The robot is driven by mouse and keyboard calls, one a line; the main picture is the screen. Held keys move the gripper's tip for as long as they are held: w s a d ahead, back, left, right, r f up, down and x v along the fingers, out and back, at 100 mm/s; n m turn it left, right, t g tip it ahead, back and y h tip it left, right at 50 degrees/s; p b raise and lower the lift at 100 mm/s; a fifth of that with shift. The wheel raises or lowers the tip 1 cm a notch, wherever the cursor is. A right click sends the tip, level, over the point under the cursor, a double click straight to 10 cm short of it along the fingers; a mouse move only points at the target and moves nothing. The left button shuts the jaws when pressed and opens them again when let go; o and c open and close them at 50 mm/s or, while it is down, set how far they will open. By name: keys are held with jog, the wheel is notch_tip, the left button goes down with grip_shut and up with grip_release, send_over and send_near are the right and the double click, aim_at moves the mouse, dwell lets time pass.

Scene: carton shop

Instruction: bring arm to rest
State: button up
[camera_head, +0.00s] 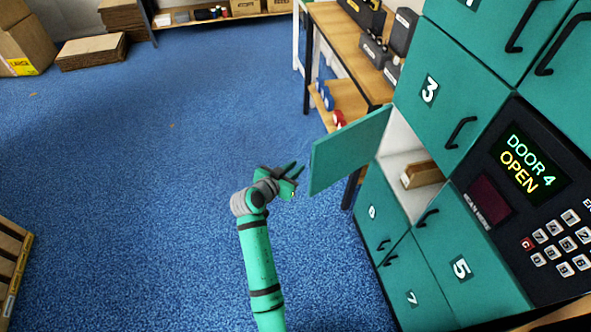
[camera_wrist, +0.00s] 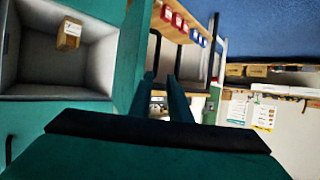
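My arm reaches up from the bottom of the head view, with my gripper (camera_head: 298,167) held over the blue floor. My gripper is empty, its two fingers a little apart; they also show in the wrist view (camera_wrist: 161,75). The teal open locker door (camera_head: 348,150) stands swung out just right of my gripper, with a small gap seen between them. The open compartment (camera_head: 402,140) behind it holds a small cardboard box (camera_head: 423,174). In the wrist view the compartment (camera_wrist: 60,92) and box (camera_wrist: 68,34) are at the left.
The teal locker bank (camera_head: 440,270) fills the right side; its screen (camera_head: 528,160) reads "DOOR 4 OPEN". A wooden workbench (camera_head: 345,40) stands beyond the door. A pallet (camera_head: 12,262) is at the left edge, flat cartons (camera_head: 92,50) at the back left. The floor left of my arm is clear.

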jog(key=shift+s+d+f, duration=0.15)
jog(key=shift+d+f, duration=0.2)
jog(key=s+d+f+n+y, duration=0.15)
jog(key=s+f, duration=0.25)
jog(key=s, duration=0.4)
jog(key=s+d+f+n+t+y, duration=0.15)
jog(key=s+f, duration=0.25)
jog(key=s, duration=0.4)
jog(key=s+f+n+y, duration=0.2)
jog(key=s+f, duration=0.2)
jog(key=s, duration=0.3)
jog(key=s+r, duration=0.5)
jog(key=s, duration=0.3)
jog(key=s+r+t+y, duration=0.1)
jog(key=s+r, duration=0.4)
jog(key=s, duration=0.4)
jog(key=s+r+t, duration=0.1)
jog(key=s+r, duration=0.5)
jog(key=s, duration=0.2)
jog(key=shift+s+d+n, duration=0.25)
jog(key=shift+d+n, duration=0.05)
jog(key=shift+n, duration=0.1)
